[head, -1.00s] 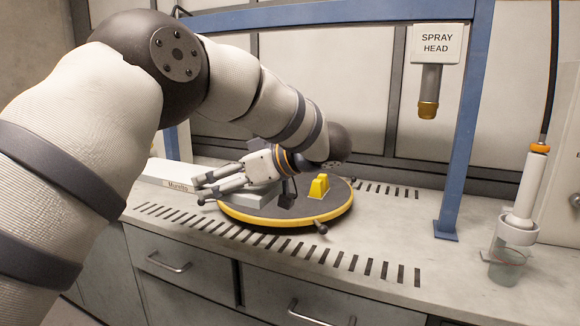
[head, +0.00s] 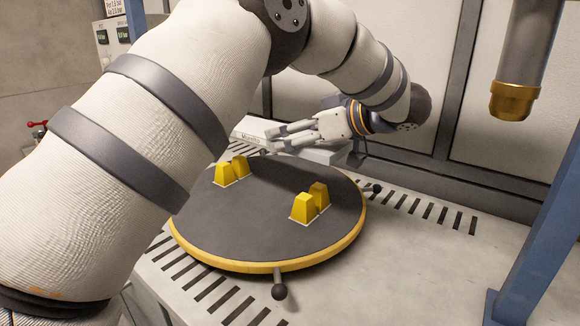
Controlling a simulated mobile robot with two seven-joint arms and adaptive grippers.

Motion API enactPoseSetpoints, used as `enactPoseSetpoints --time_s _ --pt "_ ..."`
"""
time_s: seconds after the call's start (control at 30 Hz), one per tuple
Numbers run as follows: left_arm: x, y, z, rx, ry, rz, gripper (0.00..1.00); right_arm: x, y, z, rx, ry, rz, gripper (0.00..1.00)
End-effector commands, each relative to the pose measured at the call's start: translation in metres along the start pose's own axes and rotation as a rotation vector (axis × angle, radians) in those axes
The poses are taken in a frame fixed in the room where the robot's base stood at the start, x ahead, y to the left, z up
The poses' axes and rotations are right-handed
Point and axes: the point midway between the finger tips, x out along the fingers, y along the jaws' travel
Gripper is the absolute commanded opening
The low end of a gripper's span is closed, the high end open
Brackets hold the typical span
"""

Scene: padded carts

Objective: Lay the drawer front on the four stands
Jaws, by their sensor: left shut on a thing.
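The left gripper (head: 275,139) has its fingers around part of a pale grey flat piece, which I take to be the drawer front (head: 318,153). This piece shows below the hand, by the turntable's far edge. The hand covers much of it, and the contact is hard to see. Several yellow stands rise from the dark round turntable (head: 255,215) in two pairs. One pair (head: 223,175) is at the left and the other (head: 304,208) is nearer, at the right. Nothing lies on them. The right gripper is not in view.
A white box lettered Muretto (head: 248,128) stands behind the turntable. A knobbed handle (head: 279,288) sticks out at the front rim. A blue post (head: 530,240) and a hanging gold-tipped spray head (head: 514,100) are at the right. The slotted bench (head: 430,260) is clear there.

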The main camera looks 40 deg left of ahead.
Motion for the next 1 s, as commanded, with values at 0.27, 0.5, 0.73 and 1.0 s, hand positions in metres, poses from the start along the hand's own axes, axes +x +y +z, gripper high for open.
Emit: enactPoseSetpoints --time_s 0.27,0.5,0.73,1.0 --pt "0.019 -0.001 0.047 0.004 0.003 -0.002 0.31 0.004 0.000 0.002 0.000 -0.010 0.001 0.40" --pt "0.032 -0.001 0.078 0.002 0.003 -0.001 0.31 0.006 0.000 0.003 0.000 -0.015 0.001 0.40" --pt "0.032 -0.001 0.077 0.000 0.002 -0.001 0.31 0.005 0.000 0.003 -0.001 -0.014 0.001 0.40" --pt "0.033 -0.001 0.081 0.002 0.000 -0.001 0.98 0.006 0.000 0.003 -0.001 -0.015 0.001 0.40"
